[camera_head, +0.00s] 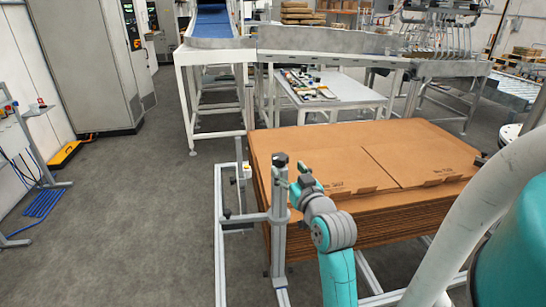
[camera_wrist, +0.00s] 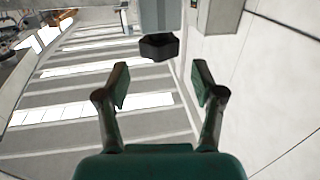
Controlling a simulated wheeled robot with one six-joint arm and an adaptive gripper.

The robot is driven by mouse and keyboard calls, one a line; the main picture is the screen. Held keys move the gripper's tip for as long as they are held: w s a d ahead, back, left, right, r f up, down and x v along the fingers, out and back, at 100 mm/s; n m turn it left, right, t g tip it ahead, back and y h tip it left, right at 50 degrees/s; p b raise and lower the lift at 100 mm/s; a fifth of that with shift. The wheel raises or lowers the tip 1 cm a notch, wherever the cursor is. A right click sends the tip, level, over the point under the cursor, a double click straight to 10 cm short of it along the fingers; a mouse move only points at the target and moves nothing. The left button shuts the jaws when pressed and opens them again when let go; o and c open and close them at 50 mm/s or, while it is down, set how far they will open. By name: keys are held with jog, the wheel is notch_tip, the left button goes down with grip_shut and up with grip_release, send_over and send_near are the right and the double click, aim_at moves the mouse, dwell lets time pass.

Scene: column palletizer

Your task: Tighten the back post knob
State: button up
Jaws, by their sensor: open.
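A dark faceted knob (camera_wrist: 158,47) sits at the end of a grey post (camera_wrist: 160,14) at the top of the wrist view. My gripper (camera_wrist: 159,84) is open and empty, its two fingers apart, with the knob just beyond the gap and lined up with it. In the head view my gripper (camera_head: 290,183) is beside the upper part of a near upright post (camera_head: 278,225) with a black cap or knob (camera_head: 281,160) on top. Another upright (camera_head: 240,155) stands farther back with a small dark fitting. I cannot tell from the head view which knob the wrist view shows.
A stack of flat brown cardboard (camera_head: 420,150) lies right behind the near post. A metal frame (camera_head: 220,240) runs along its left. A white table (camera_head: 345,92) with small items and a conveyor (camera_head: 213,42) stand behind.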

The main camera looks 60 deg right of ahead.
aim_at(277, 154)
jog(key=x, duration=0.9)
